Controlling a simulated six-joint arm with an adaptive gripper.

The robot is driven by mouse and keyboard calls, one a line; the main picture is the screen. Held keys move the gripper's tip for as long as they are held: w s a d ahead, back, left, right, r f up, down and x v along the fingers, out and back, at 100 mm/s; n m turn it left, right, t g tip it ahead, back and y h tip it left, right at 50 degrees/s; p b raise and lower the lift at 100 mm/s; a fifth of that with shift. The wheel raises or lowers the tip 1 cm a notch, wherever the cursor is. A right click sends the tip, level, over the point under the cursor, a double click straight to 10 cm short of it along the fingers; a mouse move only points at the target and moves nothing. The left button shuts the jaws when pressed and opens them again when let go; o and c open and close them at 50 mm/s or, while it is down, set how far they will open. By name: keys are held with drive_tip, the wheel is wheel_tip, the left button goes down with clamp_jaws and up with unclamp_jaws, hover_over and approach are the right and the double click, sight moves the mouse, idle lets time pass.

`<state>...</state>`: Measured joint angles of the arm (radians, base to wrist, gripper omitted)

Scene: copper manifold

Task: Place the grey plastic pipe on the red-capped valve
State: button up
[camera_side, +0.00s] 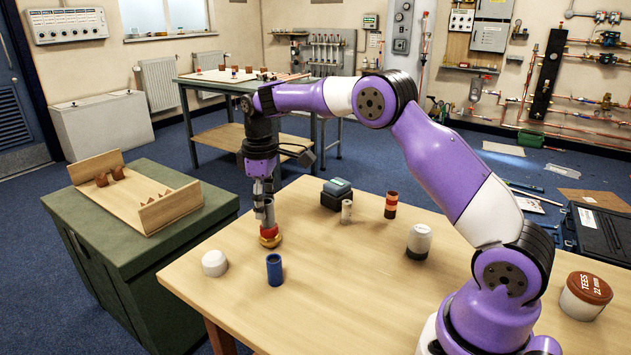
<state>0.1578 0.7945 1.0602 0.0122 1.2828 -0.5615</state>
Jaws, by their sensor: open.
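The red-capped valve (270,239) stands on the wooden table near its left edge, with a brass-coloured base and a red top. A grey upright piece, apparently the grey plastic pipe (268,214), stands directly above the red cap and seems to touch it. My gripper (263,207) points straight down around the pipe's upper part, with its jaws open. The fingers partly hide the pipe, and I cannot tell whether they touch it.
Close by stand a blue cylinder (274,271) and a white round piece (215,263). A tub (586,296) sits far right.

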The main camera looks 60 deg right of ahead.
drive_tip(key=s+a+r+m+t, duration=0.1)
drive_tip(key=s+r, duration=0.1)
drive_tip(key=r, duration=0.6)
drive_tip(key=s+a+r+t, duration=0.1)
drive_tip(key=s+a+r, duration=0.1)
drive_tip(key=r, duration=0.5)
drive_tip(key=s+a+f+m+t, duration=0.1)
drive_tip(key=s+a+f, duration=0.1)
drive_tip(key=s, duration=0.7)
drive_tip(key=s+a+f+m+t, duration=0.2)
drive_tip(key=s+f, duration=0.2)
drive_tip(key=s, duration=0.5)
drive_tip(key=shift+t, duration=0.3)
